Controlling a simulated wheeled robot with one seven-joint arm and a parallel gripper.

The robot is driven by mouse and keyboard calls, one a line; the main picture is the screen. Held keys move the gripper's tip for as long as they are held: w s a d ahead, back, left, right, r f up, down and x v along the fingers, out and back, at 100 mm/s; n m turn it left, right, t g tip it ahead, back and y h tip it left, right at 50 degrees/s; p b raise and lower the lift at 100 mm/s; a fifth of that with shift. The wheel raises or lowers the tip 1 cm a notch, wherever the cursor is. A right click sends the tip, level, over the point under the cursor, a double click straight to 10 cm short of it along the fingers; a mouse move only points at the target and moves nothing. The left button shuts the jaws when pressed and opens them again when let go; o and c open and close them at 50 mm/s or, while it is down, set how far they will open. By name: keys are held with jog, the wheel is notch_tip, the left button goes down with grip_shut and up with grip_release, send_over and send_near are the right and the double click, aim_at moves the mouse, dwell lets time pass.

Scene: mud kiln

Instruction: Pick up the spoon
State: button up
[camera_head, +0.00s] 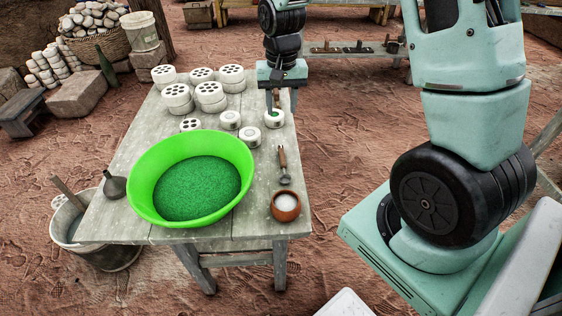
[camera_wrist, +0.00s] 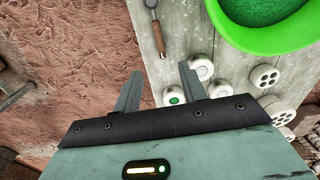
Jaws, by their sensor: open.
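The spoon (camera_head: 282,163) lies on the table near its right edge, with its brown wooden handle toward the far end and its metal bowl toward the near end. In the wrist view the spoon (camera_wrist: 157,34) is at the top, slightly cut off by the frame edge. My gripper (camera_head: 279,105) is over the far right part of the table, beyond the handle end. In the wrist view my gripper (camera_wrist: 160,72) is open and empty, its fingers apart, and the handle end lies just ahead of the gap between them.
A green basin (camera_head: 148,170) of green granules fills the near left of the table (camera_head: 255,228). A brown bowl (camera_head: 286,212) of white powder stands just nearer than the spoon. Small round white pieces (camera_head: 250,136) and a green-filled one (camera_head: 273,118) lie close by. Holed cylinders (camera_head: 210,97) stand farther back.

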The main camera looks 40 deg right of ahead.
send_over(282, 157)
notch_tip(282, 157, down, 12)
jog(key=shift+w+d, duration=0.15)
jog(key=shift+f+p, duration=0.45)
jog(key=shift+f, duration=2.2)
grip_shut()
